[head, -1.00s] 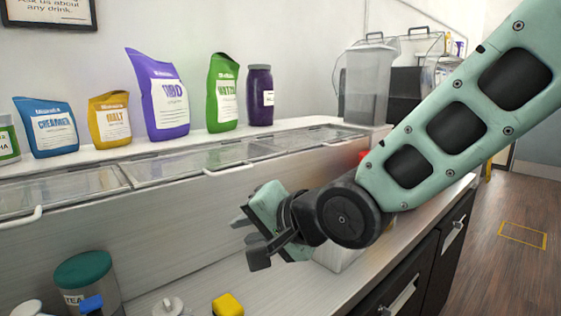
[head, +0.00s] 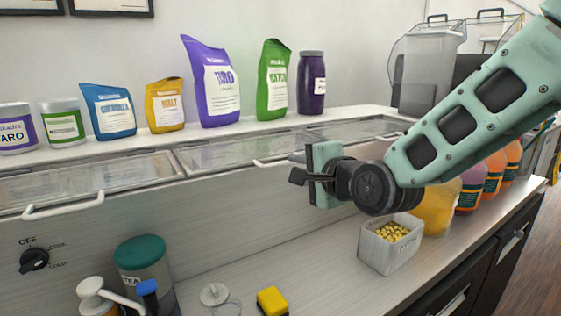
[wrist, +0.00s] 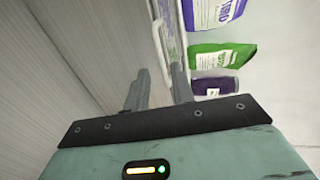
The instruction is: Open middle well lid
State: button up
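The middle well lid (head: 235,150) is a clear panel on the long metal counter unit, lying flat and closed. Its white bar handle (head: 272,162) sticks out at the front edge. My gripper (head: 299,167) is just right of this handle in the head view, at about its height. In the wrist view my gripper (wrist: 159,72) has its two fingers apart with nothing held between them. A white handle (wrist: 160,55) shows just beyond the fingertips, between them in the picture. I cannot tell whether they touch it.
The left lid (head: 110,180) is closed, with its own handle (head: 65,206). Pouches and jars, such as the purple taro pouch (head: 212,85), line the shelf behind the lids. Below stand a tea jar (head: 145,268), a yellow sponge (head: 272,301) and a white bin (head: 388,248) of yellow pieces.

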aim_at(281, 164)
jog(key=p+x, duration=0.2)
jog(key=x, duration=0.6)
jog(key=shift+s, duration=0.1)
grip_shut()
